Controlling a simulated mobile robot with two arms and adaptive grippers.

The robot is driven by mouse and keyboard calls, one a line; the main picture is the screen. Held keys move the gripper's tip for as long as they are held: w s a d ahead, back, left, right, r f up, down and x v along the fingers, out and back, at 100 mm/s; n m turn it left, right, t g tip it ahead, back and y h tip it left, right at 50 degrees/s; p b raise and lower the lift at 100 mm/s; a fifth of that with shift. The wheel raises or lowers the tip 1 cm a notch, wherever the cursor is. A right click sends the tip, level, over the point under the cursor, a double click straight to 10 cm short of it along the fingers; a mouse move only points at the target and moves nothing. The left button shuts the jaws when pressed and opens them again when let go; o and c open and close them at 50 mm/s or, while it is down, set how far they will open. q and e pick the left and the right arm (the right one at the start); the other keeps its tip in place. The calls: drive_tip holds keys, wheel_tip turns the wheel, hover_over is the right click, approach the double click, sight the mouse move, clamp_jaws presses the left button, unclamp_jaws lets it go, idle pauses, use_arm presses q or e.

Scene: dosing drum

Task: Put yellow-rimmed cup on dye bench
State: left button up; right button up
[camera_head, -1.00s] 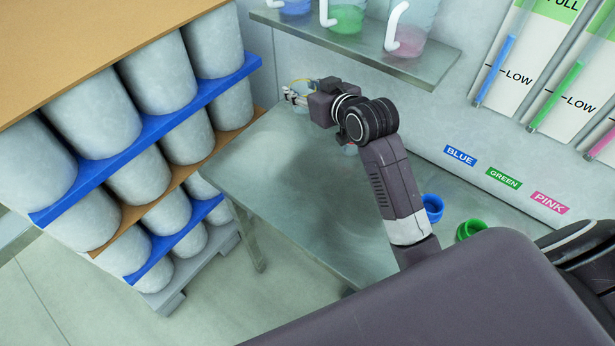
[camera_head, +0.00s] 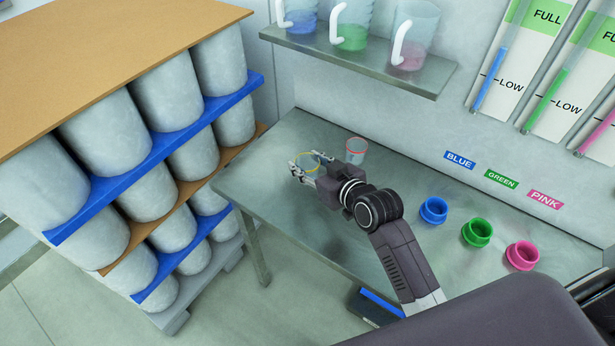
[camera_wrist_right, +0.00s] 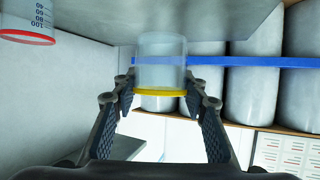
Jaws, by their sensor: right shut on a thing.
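The yellow-rimmed cup (camera_head: 308,165) is clear and upright over the left part of the metal dye bench (camera_head: 300,215). My right gripper (camera_head: 309,160) is shut on it, with one finger on each side. In the right wrist view, which looks upside down, the cup (camera_wrist_right: 160,66) sits between the fingers, yellow rim towards the palm side. Its base is at or close to the bench surface (camera_wrist_right: 215,18); I cannot tell if they touch. My left gripper is out of view.
A red-rimmed cup (camera_head: 355,152) stands on the bench just right of my gripper. Blue (camera_head: 433,210), green (camera_head: 476,232) and pink (camera_head: 522,255) pots are further right. A shelf (camera_head: 350,60) with jugs hangs above. Stacked drums (camera_head: 165,95) stand left. The bench's front-left area is clear.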

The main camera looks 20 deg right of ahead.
wheel_tip(320, 180, down, 2)
wheel_tip(320, 180, down, 4)
drive_tip(key=shift+r, duration=0.1)
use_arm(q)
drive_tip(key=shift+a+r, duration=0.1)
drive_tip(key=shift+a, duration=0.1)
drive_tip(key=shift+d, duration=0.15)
use_arm(e)
drive_tip(key=o, duration=0.9)
drive_tip(key=shift+f, duration=0.2)
drive_tip(key=shift+c, duration=0.2)
